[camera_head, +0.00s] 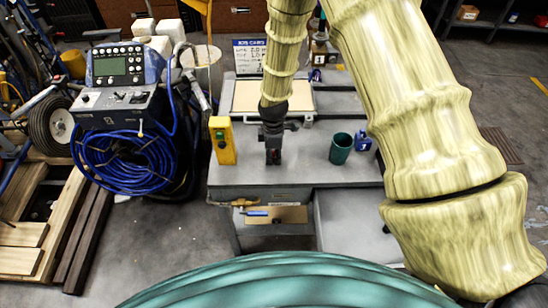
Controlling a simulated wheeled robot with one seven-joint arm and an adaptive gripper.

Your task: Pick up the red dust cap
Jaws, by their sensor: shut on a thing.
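My gripper (273,155) is dark and points down over the grey bench (305,174), near its middle front. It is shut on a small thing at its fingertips. A small spot of red shows there, which I take to be the red dust cap (275,156). The fingers hide most of it. I cannot tell whether it touches the bench top or is held just above it.
A yellow control box (222,142) stands left of my gripper. A green cup (341,148) and a blue container (362,142) stand to the right. A white sign (249,56) is behind. A striping machine with blue hose (120,160) is at the left.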

